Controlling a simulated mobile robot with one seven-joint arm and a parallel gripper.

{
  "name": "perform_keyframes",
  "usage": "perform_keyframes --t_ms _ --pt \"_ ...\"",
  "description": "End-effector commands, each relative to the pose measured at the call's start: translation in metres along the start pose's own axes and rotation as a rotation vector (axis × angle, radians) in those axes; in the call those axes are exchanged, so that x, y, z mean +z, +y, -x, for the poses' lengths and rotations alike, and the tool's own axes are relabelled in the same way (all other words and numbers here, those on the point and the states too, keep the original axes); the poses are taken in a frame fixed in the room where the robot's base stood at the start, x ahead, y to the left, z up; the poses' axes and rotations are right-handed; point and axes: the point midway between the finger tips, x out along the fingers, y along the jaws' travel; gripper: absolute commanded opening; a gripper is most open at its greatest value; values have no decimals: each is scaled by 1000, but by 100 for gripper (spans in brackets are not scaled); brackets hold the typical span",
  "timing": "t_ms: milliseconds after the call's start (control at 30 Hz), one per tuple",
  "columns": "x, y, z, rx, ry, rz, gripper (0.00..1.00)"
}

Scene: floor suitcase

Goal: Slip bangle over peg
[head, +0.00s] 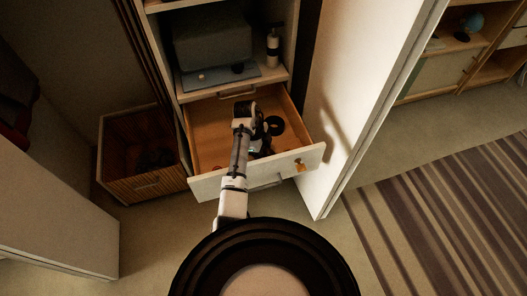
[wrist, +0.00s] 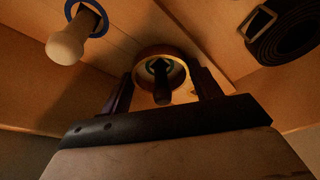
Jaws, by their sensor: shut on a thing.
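In the wrist view a golden-brown bangle (wrist: 161,50) sits between the two fingers of my gripper (wrist: 163,88), which is shut on it. A dark peg (wrist: 161,92) shows within the ring's opening, and its end crosses the ring's lower rim in the picture. I cannot tell how far the ring is along the peg. A second, pale wooden peg (wrist: 66,42) at the upper left has a blue ring (wrist: 74,8) around its base. In the head view my gripper is inside the open drawer, and the bangle is not clear there.
The pulled-out drawer (head: 207,135) has side walls and a pale front (head: 210,186). A coiled black belt (head: 274,125) lies in it, also at the upper right in the wrist view (wrist: 284,32). A wooden crate (head: 125,134) stands left, and a white door (head: 345,90) right.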

Motion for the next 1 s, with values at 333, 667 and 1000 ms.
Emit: perform_keyframes --t_ms 333,667,1000 --pt "0 0 -2 0 0 0 85" --pt "0 -1 9 -3 -1 0 85" --pt "0 -1 80 -4 -2 -1 85"
